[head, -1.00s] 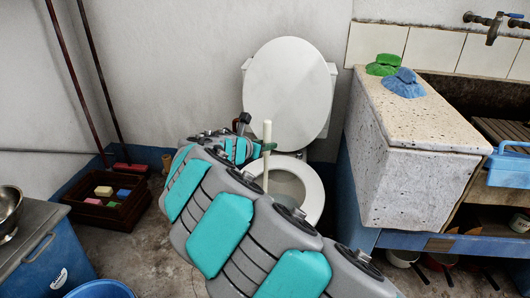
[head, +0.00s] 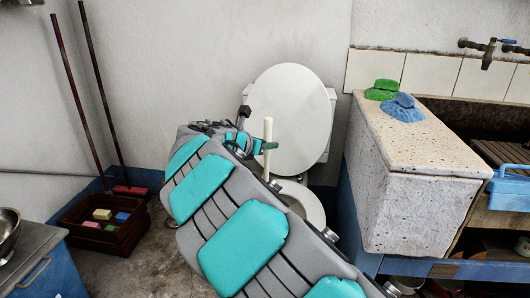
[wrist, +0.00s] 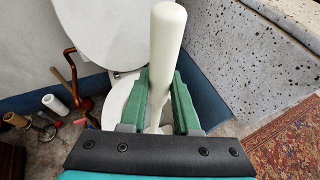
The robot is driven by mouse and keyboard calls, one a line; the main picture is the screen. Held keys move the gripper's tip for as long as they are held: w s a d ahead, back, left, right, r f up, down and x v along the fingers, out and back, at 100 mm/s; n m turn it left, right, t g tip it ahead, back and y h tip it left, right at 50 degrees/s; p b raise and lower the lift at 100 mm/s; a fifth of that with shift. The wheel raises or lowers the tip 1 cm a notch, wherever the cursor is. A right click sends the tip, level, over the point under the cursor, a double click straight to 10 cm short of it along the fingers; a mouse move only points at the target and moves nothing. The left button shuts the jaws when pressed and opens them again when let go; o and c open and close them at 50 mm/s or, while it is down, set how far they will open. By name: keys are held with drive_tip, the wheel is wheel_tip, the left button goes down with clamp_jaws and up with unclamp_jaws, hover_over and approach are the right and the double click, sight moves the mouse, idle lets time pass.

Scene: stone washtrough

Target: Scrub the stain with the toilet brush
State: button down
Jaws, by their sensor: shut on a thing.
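The toilet brush shows as a pale upright handle (head: 267,130) in the head view. In the wrist view the handle (wrist: 164,45) rises between the green fingers. My gripper (head: 266,146) is shut on this handle, in front of the raised toilet lid; the wrist view also shows my gripper (wrist: 160,95). The white toilet (head: 314,207) stands against the wall with its lid (head: 290,115) up. My arm covers much of its bowl. The brush head and the stain cannot be seen.
A stone washtrough (head: 420,190) stands close on the right, with green (head: 384,89) and blue (head: 402,108) items on top. A wooden crate (head: 75,235) holds coloured blocks at left. A metal counter (head: 35,255) bounds the near left. A patterned rug (wrist: 285,145) lies at right in the wrist view.

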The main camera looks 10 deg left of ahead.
sight(265, 129)
drive_tip(key=shift+r, duration=2.35)
drive_tip(key=shift+a, duration=0.1)
